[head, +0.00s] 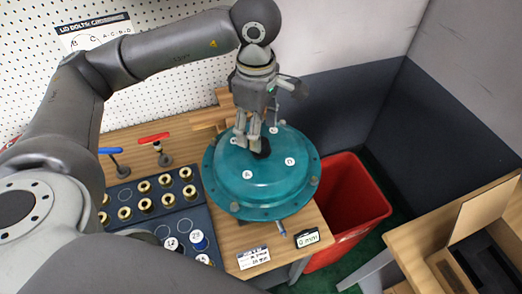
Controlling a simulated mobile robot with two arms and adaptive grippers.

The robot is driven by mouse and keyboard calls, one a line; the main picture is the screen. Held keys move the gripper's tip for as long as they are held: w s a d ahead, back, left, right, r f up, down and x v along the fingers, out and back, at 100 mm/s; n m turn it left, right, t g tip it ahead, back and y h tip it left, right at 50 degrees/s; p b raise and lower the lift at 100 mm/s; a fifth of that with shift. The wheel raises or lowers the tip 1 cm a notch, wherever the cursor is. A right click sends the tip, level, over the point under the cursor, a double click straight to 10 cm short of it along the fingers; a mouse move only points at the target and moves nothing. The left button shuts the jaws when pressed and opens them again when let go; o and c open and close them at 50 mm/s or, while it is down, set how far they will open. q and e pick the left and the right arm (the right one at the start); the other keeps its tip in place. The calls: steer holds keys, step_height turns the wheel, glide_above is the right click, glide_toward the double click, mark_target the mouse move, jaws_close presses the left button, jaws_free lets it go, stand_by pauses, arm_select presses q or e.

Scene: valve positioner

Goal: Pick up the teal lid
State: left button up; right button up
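The teal lid (262,187) is a round, domed disc with a wide flange, lying on the wooden table's right end in the head view. Small round white labels with letters are on it, and bolt heads or holes sit around its rim. A dark knob (263,151) stands near its middle. My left gripper (252,143) points down over the lid, with its fingertips right at the knob. The fingers partly hide the knob, so I cannot tell whether they are closed on it. My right gripper is not in view.
A dark tray (128,194) with several brass pieces stands left of the lid. Red-handled (154,138) and blue-handled (110,150) tools stand behind it. A red bin (350,200) is on the floor at right. An open cardboard box (480,212) sits on another table. A pegboard is behind.

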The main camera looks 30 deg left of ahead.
mark_target(261, 153)
arm_select(q)
steer(key=shift+f, duration=0.35)
steer(key=shift+w+f, duration=0.2)
steer(key=shift+f, duration=0.05)
steer(key=f+p, duration=0.3)
steer(key=f, duration=0.1)
steer(key=shift+w+d, duration=0.2)
steer(key=shift+w, duration=0.15)
steer(key=shift+f, duration=0.45)
steer(key=shift+c, duration=1.4)
steer(key=c, duration=1)
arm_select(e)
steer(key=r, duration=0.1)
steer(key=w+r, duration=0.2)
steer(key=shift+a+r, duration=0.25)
